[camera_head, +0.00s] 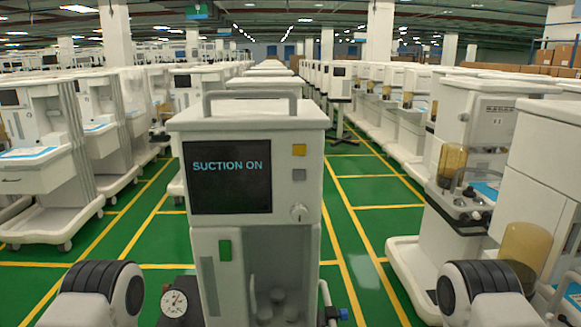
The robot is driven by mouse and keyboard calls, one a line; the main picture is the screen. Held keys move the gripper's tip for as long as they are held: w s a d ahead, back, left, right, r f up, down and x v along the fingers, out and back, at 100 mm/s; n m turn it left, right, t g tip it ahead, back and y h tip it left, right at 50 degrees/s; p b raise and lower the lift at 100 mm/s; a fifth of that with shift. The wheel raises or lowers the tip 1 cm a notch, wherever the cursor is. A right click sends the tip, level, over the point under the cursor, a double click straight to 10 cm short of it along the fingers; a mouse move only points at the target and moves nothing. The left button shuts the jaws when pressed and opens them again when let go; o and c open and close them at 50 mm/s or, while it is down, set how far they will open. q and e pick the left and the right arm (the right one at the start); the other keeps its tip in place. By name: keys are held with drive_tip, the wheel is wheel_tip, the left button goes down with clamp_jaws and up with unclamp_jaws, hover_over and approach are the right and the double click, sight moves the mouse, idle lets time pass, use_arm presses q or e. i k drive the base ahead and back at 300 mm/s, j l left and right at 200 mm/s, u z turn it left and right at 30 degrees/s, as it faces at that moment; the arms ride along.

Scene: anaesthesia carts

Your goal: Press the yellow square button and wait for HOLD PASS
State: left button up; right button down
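The yellow square button (299,150) is on the front panel of the white cart (250,120) straight ahead, to the right of its screen. The dark screen (230,177) reads "SUCTION ON" in blue letters. A grey square button (299,175) sits below the yellow one, and a round knob (298,212) lies below that. Parts of my two arms show at the lower left and lower right, well apart from the panel. Neither gripper is in view, and nothing is seen touching the yellow button.
A green switch (225,249) and an open bay are on the cart's lower front. A round gauge (174,303) is at its lower left. Rows of similar carts stand on both sides.

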sight(297, 149)
drive_tip(key=l+u, duration=0.3)
drive_tip(key=l, duration=0.5)
drive_tip(key=k+l+u, duration=0.1)
drive_tip(key=l+u, duration=0.2)
drive_tip(key=l, duration=0.5)
